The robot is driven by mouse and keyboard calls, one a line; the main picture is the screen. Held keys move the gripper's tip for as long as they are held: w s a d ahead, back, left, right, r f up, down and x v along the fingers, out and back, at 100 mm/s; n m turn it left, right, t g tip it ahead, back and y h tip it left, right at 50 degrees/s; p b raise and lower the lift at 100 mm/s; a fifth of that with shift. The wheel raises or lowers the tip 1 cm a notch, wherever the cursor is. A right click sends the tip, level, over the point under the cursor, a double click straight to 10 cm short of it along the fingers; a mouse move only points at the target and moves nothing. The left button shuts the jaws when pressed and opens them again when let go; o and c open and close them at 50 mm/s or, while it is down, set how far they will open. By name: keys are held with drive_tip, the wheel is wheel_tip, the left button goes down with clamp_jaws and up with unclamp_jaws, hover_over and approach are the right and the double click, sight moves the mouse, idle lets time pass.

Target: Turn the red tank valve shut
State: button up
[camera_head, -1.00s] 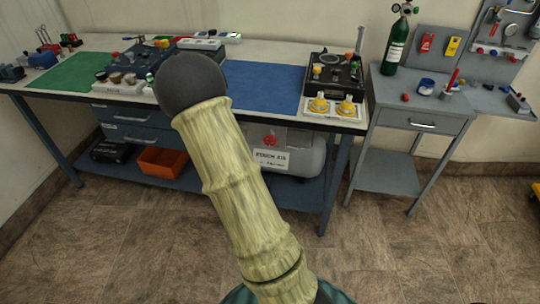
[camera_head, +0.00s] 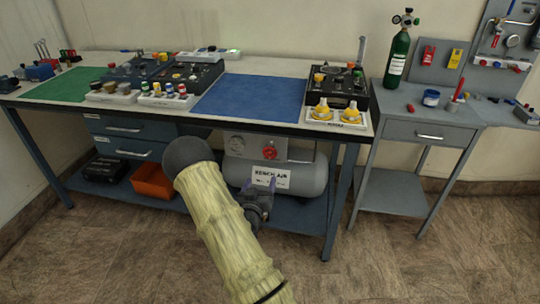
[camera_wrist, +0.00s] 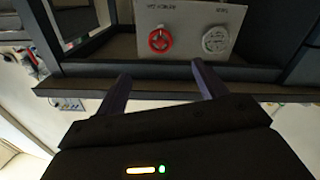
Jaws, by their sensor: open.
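The red tank valve (camera_head: 269,153) is a small red handwheel on a grey panel above the grey tank labelled "BENCH AIR" (camera_head: 290,178), under the workbench. In the wrist view the red valve (camera_wrist: 160,40) shows as a ring with spokes, beyond the fingertips and clear of them. My gripper (camera_head: 260,183) is in front of the tank, below the valve in the head view. Its two fingers are apart and empty in the wrist view (camera_wrist: 160,70). The valve's turned position cannot be told.
A round grey dial (camera_wrist: 215,40) sits beside the valve on the same panel. The workbench (camera_head: 180,114) overhangs the tank, and a blue lower shelf (camera_head: 310,214) runs beneath it. An orange bin (camera_head: 153,181) stands left of the tank. The floor in front is clear.

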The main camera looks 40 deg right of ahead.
sight(270, 155)
drive_tip(key=b+x, duration=0.1)
drive_tip(key=x, duration=1.6)
drive_tip(key=shift+d, duration=0.1)
drive_tip(key=c, duration=1)
